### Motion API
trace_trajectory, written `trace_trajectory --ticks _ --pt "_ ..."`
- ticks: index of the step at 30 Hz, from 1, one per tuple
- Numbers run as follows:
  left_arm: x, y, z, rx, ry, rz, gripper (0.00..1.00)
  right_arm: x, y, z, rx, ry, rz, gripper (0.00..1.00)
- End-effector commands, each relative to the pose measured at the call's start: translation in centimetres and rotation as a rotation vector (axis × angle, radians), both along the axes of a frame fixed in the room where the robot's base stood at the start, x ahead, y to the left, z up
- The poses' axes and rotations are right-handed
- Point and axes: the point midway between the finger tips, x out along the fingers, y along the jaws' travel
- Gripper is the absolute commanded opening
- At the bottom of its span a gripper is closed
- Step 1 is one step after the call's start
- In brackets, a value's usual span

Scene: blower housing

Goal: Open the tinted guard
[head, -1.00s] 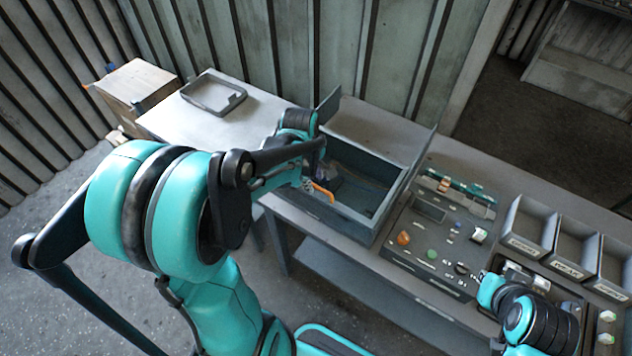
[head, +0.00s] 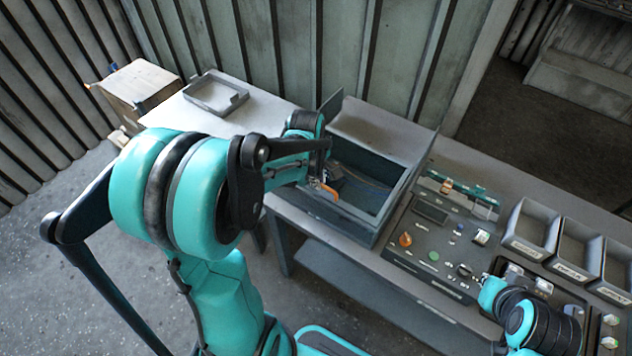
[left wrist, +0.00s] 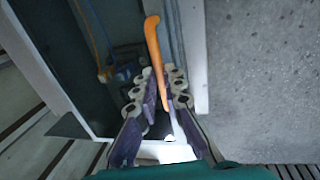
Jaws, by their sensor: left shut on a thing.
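The blower housing (head: 372,231) is a grey open-topped box on the bench in the head view. Its interior is dark, and I cannot clearly tell the tinted guard from it there. In the left wrist view a dark, see-through panel, seemingly the tinted guard (left wrist: 62,50), lies inside a pale frame. An orange handle (left wrist: 154,45) stands at its near edge and also shows in the head view (head: 329,192). My left gripper (left wrist: 159,88) is shut on the orange handle, with the fingers on either side of it.
A control panel (head: 420,272) with knobs and buttons is right of the housing. Grey labelled bins (head: 533,230) stand farther right. A shallow grey tray (head: 214,107) lies on the bench's left end, beside a cardboard box (head: 137,80). Upright plates flank the housing's back.

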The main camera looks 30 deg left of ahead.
Motion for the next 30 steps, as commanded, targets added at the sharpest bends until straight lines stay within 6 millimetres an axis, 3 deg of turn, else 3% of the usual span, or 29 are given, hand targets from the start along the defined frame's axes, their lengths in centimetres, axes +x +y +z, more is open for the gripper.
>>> trace_trajectory --ticks 5,18,24,30 --pt "4.0 -0.3 -0.1 0.0 -0.003 -0.002 0.0 0.0 0.0 -0.8 0.0 0.0 0.0 0.0" --pt "16.6 -1.3 0.0 0.0 -0.002 0.0 0.0 0.0 0.0 -1.7 0.0 0.0 0.0 0.0" --pt "20.3 -1.6 0.1 0.0 -0.002 -0.001 0.0 0.0 0.0 -1.6 0.0 0.0 0.0 0.0" --pt "22.0 -1.7 0.1 0.0 -0.002 0.0 0.0 0.0 0.0 -1.6 0.0 0.0 0.0 0.0"
